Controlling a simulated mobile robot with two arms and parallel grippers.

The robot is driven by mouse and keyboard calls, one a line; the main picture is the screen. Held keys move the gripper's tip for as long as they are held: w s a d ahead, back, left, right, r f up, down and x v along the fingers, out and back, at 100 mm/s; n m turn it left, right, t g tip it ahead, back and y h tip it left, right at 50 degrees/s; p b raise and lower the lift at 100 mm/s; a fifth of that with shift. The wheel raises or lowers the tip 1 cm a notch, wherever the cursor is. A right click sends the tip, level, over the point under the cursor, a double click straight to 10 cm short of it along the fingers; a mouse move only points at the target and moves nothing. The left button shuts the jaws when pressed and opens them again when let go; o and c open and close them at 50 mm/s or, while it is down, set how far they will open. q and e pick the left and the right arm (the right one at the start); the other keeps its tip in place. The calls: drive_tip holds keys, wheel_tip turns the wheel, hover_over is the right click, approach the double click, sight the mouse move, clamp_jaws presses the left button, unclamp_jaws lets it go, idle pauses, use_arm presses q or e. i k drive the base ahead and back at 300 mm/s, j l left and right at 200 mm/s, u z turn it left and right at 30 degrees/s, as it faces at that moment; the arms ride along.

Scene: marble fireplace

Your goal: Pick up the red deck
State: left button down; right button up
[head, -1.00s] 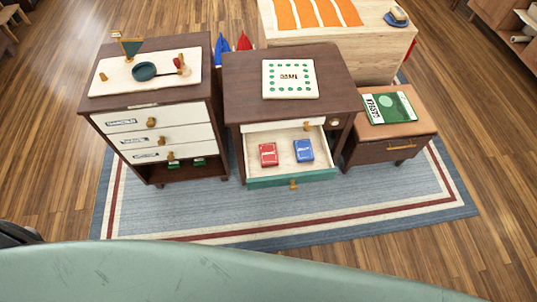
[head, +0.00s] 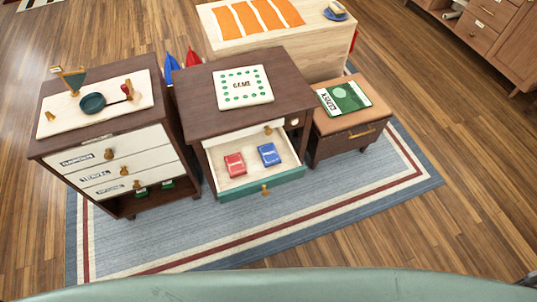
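The red deck (head: 235,165) lies in the open drawer (head: 259,189) of the middle dark wood table, on the left side of the drawer's pale floor. A blue deck (head: 268,154) lies beside it to the right, apart from it. The drawer has a teal front with a gold knob. Nothing covers the red deck. Neither of my grippers is in view.
A dark cabinet (head: 110,167) with several labelled drawers stands at left. A brown side table (head: 350,128) with a green book (head: 343,97) stands at right. The middle table's top bears a white game board (head: 243,86). Rug (head: 330,210) and wood floor in front are clear.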

sight(234, 163)
drive_tip(key=l+u, duration=0.25)
drive_tip(key=u, duration=0.15)
drive_tip(key=l+u, duration=0.35)
drive_tip(key=k+l+u, duration=0.1)
drive_tip(key=u, duration=0.3)
